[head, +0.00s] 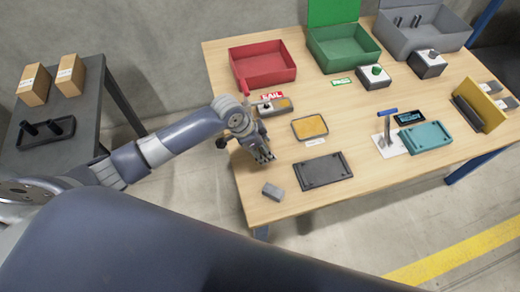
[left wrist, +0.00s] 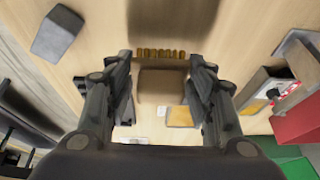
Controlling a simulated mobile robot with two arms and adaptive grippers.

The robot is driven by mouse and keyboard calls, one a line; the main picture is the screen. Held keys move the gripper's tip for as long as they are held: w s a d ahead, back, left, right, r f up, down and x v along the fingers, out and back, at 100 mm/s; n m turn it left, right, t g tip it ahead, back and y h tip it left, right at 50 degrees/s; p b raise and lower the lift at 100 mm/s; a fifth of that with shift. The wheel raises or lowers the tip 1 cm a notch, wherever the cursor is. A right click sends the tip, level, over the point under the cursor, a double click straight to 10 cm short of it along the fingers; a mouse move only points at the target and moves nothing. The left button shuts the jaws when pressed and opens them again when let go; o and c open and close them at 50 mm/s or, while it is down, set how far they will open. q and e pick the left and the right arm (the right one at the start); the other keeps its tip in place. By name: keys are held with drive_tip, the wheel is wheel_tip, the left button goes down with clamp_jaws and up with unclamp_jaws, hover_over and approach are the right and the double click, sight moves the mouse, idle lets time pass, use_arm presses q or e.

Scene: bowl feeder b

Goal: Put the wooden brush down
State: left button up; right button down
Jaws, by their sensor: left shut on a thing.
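My left gripper (head: 264,156) is over the left part of the wooden table, fingers pointing down. In the left wrist view the gripper (left wrist: 160,72) is shut on the wooden brush (left wrist: 160,86), a brown block between the two fingers. A row of orange-brown bristles (left wrist: 160,54) shows at its far side. In the head view the brush is hidden by the gripper. I cannot tell whether the brush touches the table. My right gripper is not in view.
A grey block (head: 272,191) lies near the table's front-left edge. A dark tray (head: 322,171) and a yellow-topped pad (head: 310,126) lie to the right. A red bin (head: 263,65) and a green bin (head: 343,48) stand behind.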

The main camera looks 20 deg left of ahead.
sight(260, 151)
use_arm(q)
drive_tip(key=shift+w+a, duration=0.2)
drive_tip(key=shift+a, duration=0.05)
drive_tip(key=shift+w+a, duration=0.3)
drive_tip(key=shift+a, duration=0.2)
wheel_tip(260, 151, down, 3)
drive_tip(key=shift+r, duration=0.1)
drive_tip(key=shift+d+f, duration=0.1)
drive_tip(key=shift+f, duration=0.3)
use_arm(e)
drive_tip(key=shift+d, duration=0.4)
use_arm(q)
drive_tip(key=shift+f, duration=0.1)
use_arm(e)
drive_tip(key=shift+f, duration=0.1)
use_arm(q)
drive_tip(key=shift+f, duration=0.15)
drive_tip(key=o, duration=1)
drive_tip(key=shift+c, duration=0.2)
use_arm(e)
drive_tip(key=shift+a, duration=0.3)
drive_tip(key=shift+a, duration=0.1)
